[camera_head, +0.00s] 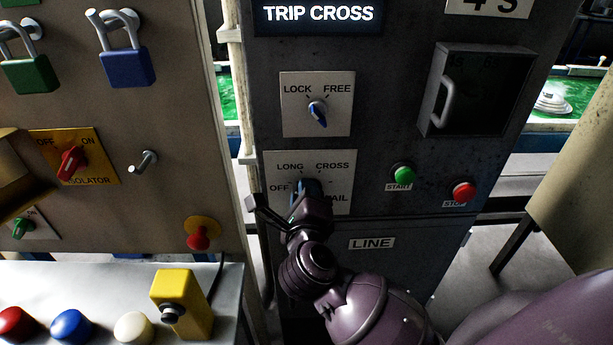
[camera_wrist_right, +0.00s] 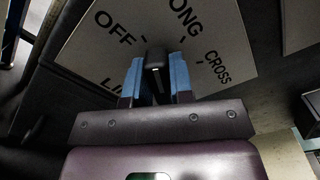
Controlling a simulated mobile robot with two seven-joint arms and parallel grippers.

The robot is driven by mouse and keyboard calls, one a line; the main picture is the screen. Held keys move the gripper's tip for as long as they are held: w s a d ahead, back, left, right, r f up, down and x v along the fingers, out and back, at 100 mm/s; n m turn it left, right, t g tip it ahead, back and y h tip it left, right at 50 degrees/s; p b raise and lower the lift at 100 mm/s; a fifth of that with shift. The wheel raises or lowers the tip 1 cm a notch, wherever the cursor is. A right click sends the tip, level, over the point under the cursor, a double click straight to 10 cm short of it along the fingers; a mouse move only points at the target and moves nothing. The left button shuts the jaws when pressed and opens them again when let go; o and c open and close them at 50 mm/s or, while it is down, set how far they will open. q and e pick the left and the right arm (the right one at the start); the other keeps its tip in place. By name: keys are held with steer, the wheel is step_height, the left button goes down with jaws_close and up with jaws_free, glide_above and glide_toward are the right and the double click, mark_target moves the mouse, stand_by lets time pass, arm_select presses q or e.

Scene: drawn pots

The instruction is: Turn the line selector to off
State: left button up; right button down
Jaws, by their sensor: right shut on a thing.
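The line selector is a dark knob on a white plate (camera_head: 343,161) marked OFF, LONG, CROSS and a partly covered word ending in AIL. My right gripper (camera_head: 305,190) is at the knob and covers most of it in the head view. In the right wrist view the black knob (camera_wrist_right: 155,58) sits between the blue finger pads of my right gripper (camera_wrist_right: 156,82), which is shut on it. The knob's end points up in that view, between the OFF and LONG words; its exact mark cannot be told. My left gripper is not in view.
Above is a LOCK/FREE switch (camera_head: 318,113). A green start button (camera_head: 403,174) and red stop button (camera_head: 464,192) are to the right. A handled door (camera_head: 487,90) is higher up. On the left are padlocks (camera_head: 126,67), a red isolator switch (camera_head: 71,161) and a yellow box (camera_head: 179,300).

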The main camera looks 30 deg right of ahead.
steer(key=shift+a+f+n+p, duration=0.1)
steer(key=shift+n+p, duration=0.5)
steer(key=shift+n, duration=0.4)
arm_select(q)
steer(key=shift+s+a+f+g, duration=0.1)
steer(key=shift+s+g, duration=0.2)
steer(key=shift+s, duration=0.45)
arm_select(e)
steer(key=shift+n, duration=0.3)
steer(key=shift+f, duration=0.1)
steer(key=c, duration=1)
jaws_free()
arm_select(q)
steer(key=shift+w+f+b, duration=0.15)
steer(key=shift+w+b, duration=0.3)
steer(key=shift+b, duration=0.3)
arm_select(e)
steer(key=v, duration=1)
steer(key=shift+s+a, duration=0.2)
steer(key=shift+s, duration=0.15)
